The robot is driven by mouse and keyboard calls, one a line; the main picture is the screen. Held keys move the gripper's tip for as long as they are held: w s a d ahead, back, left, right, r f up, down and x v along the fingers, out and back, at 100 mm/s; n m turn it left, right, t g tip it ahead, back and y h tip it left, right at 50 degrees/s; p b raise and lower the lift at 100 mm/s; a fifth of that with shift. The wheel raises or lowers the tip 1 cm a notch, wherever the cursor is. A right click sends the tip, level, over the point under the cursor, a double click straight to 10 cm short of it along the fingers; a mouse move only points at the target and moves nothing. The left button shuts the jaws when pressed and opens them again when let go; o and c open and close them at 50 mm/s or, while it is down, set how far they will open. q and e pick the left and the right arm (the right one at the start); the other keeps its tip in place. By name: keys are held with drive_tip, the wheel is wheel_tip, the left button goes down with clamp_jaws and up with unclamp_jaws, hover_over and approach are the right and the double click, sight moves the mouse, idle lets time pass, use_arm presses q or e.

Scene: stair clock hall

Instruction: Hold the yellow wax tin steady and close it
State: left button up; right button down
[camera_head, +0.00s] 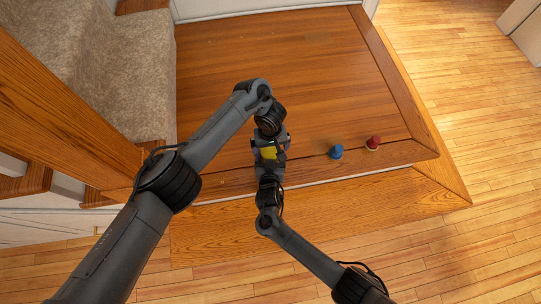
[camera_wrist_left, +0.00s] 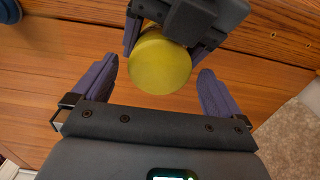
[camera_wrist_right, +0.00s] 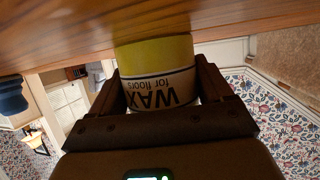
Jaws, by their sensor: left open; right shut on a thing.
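The yellow wax tin (camera_head: 268,153) stands on the wooden landing near its front edge, mostly hidden between my grippers in the head view. The left wrist view shows its round yellow top (camera_wrist_left: 160,65); I cannot tell how firmly the lid sits. The right wrist view shows its white "WAX for floors" label (camera_wrist_right: 160,88), upside down in the picture. My right gripper (camera_wrist_right: 158,78) is shut on the tin's sides. My left gripper (camera_wrist_left: 157,68) is open over the tin, its two fingers apart and not visibly touching it.
A blue object (camera_head: 336,151) and a red object (camera_head: 373,142) stand on the landing to the right of the tin. Carpeted stairs (camera_head: 120,75) rise on the left behind a wooden rail (camera_head: 60,105). The landing (camera_head: 280,55) behind the tin is clear.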

use_arm(q)
drive_tip(key=shift+f, duration=0.2)
drive_tip(key=c, duration=1.1)
drive_tip(key=shift+o, duration=0.2)
drive_tip(key=m, duration=0.9)
drive_tip(key=shift+m, duration=0.3)
drive_tip(key=o, duration=1.1)
drive_tip(key=shift+c, duration=0.2)
